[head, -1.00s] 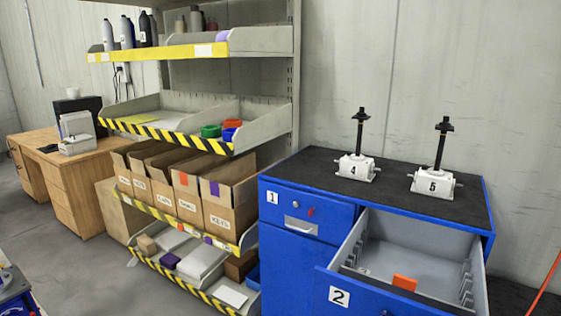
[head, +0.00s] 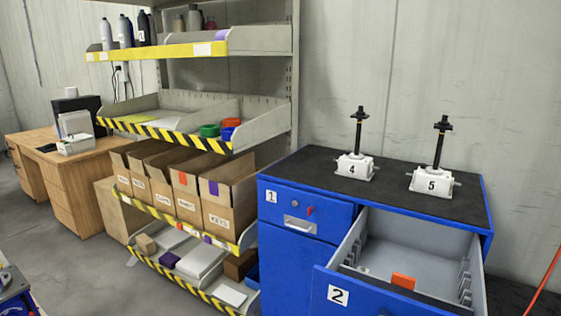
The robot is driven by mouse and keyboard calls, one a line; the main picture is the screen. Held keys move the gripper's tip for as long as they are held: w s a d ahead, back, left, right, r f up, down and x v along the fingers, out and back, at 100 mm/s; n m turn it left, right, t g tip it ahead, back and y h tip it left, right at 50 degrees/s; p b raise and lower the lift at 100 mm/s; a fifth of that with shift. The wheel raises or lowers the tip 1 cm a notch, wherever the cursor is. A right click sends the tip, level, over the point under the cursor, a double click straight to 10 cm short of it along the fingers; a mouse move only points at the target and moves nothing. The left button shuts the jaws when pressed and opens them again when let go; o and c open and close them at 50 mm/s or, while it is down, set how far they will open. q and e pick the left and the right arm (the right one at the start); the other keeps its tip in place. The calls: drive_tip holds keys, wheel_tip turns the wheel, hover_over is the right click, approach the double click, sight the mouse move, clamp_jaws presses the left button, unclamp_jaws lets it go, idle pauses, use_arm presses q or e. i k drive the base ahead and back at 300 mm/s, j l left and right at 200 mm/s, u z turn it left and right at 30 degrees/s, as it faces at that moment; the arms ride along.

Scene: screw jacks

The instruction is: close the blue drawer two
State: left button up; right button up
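The blue drawer two (head: 375,295), marked with a white label "2", is pulled out from the blue cabinet (head: 290,256). Its grey inside is visible, with an orange item (head: 403,281) near the front. The drawer's lower front and any handle are cut off by the bottom edge of the view. Drawer one (head: 305,214), with a "1" label and a silver handle, is shut to its left. Neither gripper is in view.
Two white screw jacks, number 4 (head: 355,166) and number 5 (head: 432,182), stand on the black cabinet top. A shelf rack (head: 190,143) with boxes and bottles stands left of the cabinet. Grey floor (head: 70,245) is open at the left.

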sight(445, 262)
drive_tip(key=i+j+z, duration=0.1)
drive_tip(key=z, duration=0.65)
